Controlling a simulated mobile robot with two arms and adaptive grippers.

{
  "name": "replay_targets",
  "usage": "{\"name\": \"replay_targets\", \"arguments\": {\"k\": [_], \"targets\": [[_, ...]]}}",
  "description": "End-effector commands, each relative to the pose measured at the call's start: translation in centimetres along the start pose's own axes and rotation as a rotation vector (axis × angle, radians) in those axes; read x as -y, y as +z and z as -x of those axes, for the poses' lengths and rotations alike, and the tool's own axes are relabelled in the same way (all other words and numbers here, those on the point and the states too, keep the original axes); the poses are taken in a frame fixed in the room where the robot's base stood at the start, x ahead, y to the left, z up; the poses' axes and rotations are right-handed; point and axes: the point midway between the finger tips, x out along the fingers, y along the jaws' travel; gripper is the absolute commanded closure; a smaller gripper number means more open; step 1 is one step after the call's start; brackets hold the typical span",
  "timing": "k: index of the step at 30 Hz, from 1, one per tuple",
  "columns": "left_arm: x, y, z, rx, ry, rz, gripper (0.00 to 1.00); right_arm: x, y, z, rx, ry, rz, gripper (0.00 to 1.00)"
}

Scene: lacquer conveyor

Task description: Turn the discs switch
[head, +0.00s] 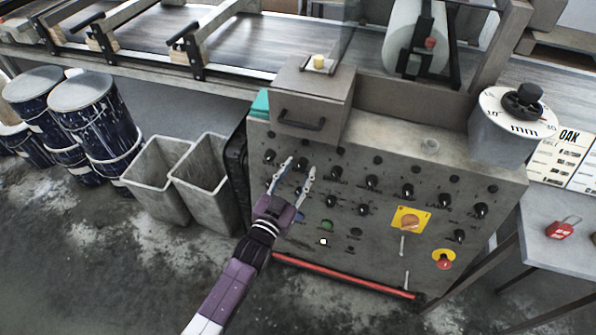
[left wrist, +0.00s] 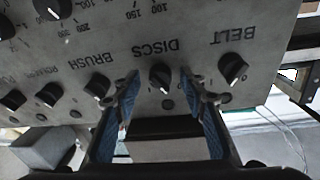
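The discs switch is a black rotary knob (left wrist: 161,76) with a white mark, beside the printed word DISCS on the grey control panel (head: 390,150). In the left wrist view the panel lettering is upside down. My left gripper (head: 301,165) is open at the upper left of the panel, and in the left wrist view its blue-padded fingers (left wrist: 160,82) lie on either side of the knob with gaps. Contact is not visible. The discs switch also shows between the fingertips in the head view (head: 301,162). My right gripper is not in view.
The belt switch (left wrist: 233,68) and brush switch (left wrist: 97,86) are close neighbours. A yellow-plated orange switch (head: 410,221) and a red emergency button (head: 444,259) sit lower right. Grey bins (head: 205,185) and blue drums (head: 88,115) stand left. A metal box (head: 312,95) sits above the panel.

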Motion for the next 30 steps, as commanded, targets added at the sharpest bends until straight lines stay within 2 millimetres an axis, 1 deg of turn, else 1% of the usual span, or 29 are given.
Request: {"name": "replay_targets", "arguments": {"k": [5,15,23,30], "targets": [[0.0,0.02,0.02,0.0,0.0,0.0,0.62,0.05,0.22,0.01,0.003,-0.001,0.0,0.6],[0.0,0.04,0.05,0.001,0.0,0.0,0.99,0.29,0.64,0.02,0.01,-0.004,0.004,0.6],[0.04,0.01,0.06,0.002,0.004,-0.02,1.0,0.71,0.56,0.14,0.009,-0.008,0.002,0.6],[0.12,-0.11,0.07,0.008,0.025,-0.125,1.0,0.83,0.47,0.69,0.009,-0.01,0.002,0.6]]}}
